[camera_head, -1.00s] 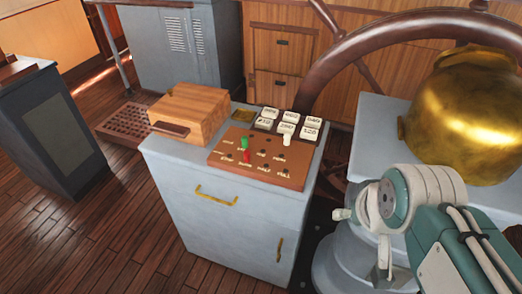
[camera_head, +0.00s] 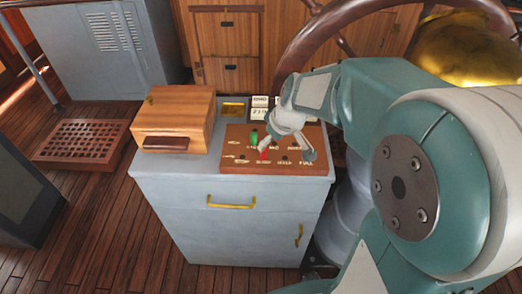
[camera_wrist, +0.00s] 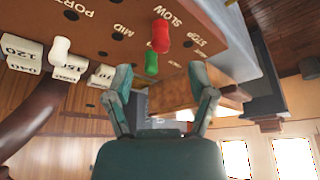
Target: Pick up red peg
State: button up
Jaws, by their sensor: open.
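The red peg (camera_head: 264,154) stands in a hole of the brown lettered board (camera_head: 233,163) on top of the grey cabinet. In the wrist view the red peg (camera_wrist: 160,36) stands by the word SLOW, with the green peg (camera_wrist: 151,63) close to it. The green peg (camera_head: 254,139) also shows in the head view, behind the red one. My gripper (camera_head: 288,152) is over the board, its fingers apart. In the wrist view my gripper (camera_wrist: 160,78) is open and empty, and the red peg appears beyond the gap between the fingertips.
A wooden box (camera_head: 176,118) sits left of the board. Numbered white tiles (camera_head: 260,107) stand behind it, partly hidden by my arm. A white peg (camera_wrist: 59,48) shows in the wrist view. The large wheel (camera_head: 300,55) and brass vessel (camera_head: 462,52) are behind and right.

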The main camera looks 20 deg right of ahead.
aim_at(264, 156)
jog(key=shift+x, duration=0.95)
jog(key=x, duration=0.5)
jog(key=shift+a+f, duration=0.15)
jog(key=shift+a, duration=0.05)
jog(key=shift+d, duration=0.1)
jog(key=c, duration=0.9)
